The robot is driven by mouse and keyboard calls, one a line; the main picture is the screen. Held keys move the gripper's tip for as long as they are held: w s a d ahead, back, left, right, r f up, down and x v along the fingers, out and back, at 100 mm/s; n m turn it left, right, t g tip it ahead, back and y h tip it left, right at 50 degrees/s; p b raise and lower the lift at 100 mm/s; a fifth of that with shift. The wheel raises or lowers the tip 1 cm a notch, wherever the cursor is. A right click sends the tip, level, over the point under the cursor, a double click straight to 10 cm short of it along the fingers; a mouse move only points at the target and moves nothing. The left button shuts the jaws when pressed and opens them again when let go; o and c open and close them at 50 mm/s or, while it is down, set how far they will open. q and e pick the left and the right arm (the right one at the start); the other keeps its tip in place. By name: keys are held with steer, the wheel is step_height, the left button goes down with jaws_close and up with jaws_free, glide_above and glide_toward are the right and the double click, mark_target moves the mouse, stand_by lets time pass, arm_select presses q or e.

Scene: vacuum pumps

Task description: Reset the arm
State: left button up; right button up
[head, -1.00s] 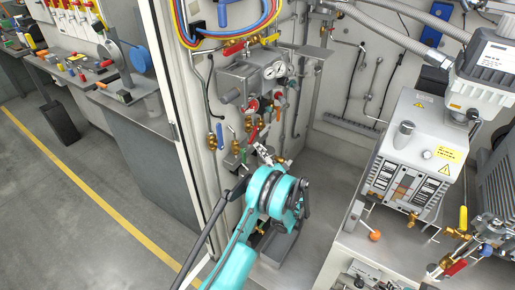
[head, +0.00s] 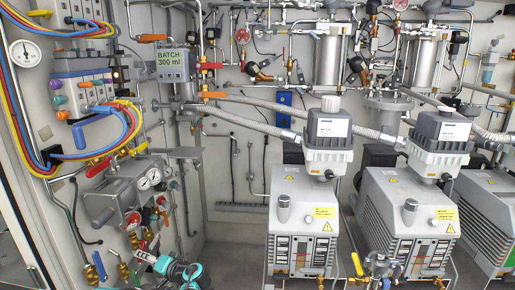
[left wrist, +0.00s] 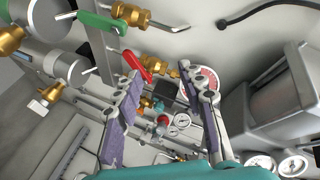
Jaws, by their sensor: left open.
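My left gripper (head: 152,263) shows at the bottom left of the head view, in front of the lower valves on the left wall. The teal part of my left arm (head: 183,274) is behind it. In the left wrist view its two fingers (left wrist: 172,115) are spread apart with nothing between them. Beyond the fingers are a red lever handle (left wrist: 137,68), a brass valve (left wrist: 165,68) and small gauges; I cannot tell whether a finger touches the lever. My right gripper is in neither view.
A grey gauge box (head: 125,190) is on the left wall above my gripper. Coloured hoses (head: 125,125) hang over it. Vacuum pumps (head: 303,225) stand in the middle and at the right. Floor between wall and pumps (head: 228,255) looks bare. A green lever (left wrist: 95,22) is near my left finger.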

arm_select(q)
steer(key=s+d+r+h, duration=0.2)
steer(key=s+d+h, duration=0.1)
steer(key=s, duration=0.4)
steer(key=s+d+r+h, duration=0.2)
steer(key=s+d+h, duration=0.1)
steer(key=s, duration=0.3)
steer(key=shift+s+d+g, duration=0.35)
steer(key=shift+d+g, duration=0.05)
steer(key=shift+d, duration=0.1)
steer(key=s+d+f+h, duration=0.1)
steer(key=s+d+h, duration=0.1)
steer(key=s+d, duration=0.2)
steer(key=s+d+h, duration=0.2)
steer(key=s+d, duration=0.2)
steer(key=s, duration=0.3)
steer(key=s+d+f+h, duration=0.1)
steer(key=s+d+h, duration=0.1)
steer(key=s+d, duration=0.2)
steer(key=shift+s+d+f+h, duration=0.1)
steer(key=shift+s+f+h, duration=0.1)
steer(key=shift+s, duration=0.3)
steer(key=shift+s+d+f+h, duration=0.1)
steer(key=shift+s+f+h, duration=0.1)
steer(key=shift+s, duration=0.3)
steer(key=shift+s+d, duration=0.25)
steer(key=shift+d, duration=0.05)
steer(key=shift+a, duration=0.1)
